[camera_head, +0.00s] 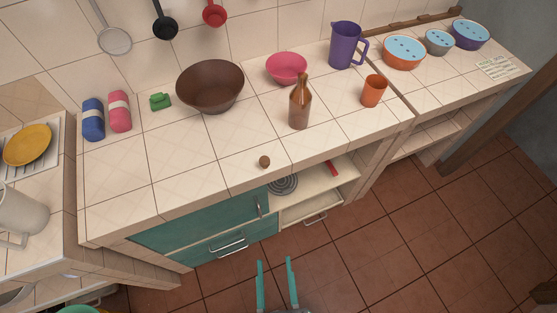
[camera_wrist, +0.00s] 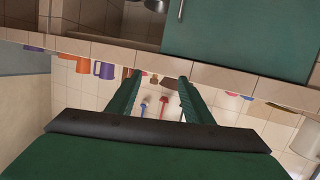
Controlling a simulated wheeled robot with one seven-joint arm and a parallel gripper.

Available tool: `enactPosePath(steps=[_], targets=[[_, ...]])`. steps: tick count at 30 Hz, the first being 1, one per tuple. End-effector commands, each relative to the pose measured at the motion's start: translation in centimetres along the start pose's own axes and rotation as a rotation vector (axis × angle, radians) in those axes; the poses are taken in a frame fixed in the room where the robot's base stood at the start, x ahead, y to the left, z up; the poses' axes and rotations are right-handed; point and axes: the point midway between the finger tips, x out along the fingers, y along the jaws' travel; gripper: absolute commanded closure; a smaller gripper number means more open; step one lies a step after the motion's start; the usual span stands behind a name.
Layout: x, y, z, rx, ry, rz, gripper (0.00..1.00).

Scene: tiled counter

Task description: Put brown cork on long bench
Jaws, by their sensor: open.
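The brown cork (camera_head: 264,162) is a small round lump. It lies on the tiled top of a long bench (camera_head: 210,173), close to its front edge, in the head view. My gripper (camera_head: 276,268) shows two teal fingers, spread apart and empty, in front of the bench over the floor, clear of the cork. In the wrist view my fingers (camera_wrist: 159,76) point toward the bench's front edge, which looks upside down there. Small brown shapes show between the fingertips in that view, but I cannot tell whether one is the cork.
A brown bottle (camera_head: 300,108) stands behind the cork to the right. A brown bowl (camera_head: 210,88), pink bowl (camera_head: 286,68), purple jug (camera_head: 345,46) and orange cup (camera_head: 374,91) stand farther back. A teal drawer front (camera_head: 231,243) and open shelves lie below. Bare tiles surround the cork.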

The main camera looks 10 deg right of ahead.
Motion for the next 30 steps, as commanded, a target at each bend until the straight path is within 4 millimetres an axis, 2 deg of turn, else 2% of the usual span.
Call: enactPosePath(steps=[8, 14, 21, 24, 30], targets=[[8.3, 3.4, -1.6, -0.318, 0.05, 0.012, 0.54], [14.8, 6.8, -4.9, -0.541, 0.079, 0.093, 0.54], [21.4, 11.3, -10.9, -0.735, 0.092, 0.26, 0.54], [23.5, 13.2, -13.8, -0.788, 0.087, 0.344, 0.54], [26.4, 17.0, -19.9, -0.841, 0.053, 0.523, 0.54]])
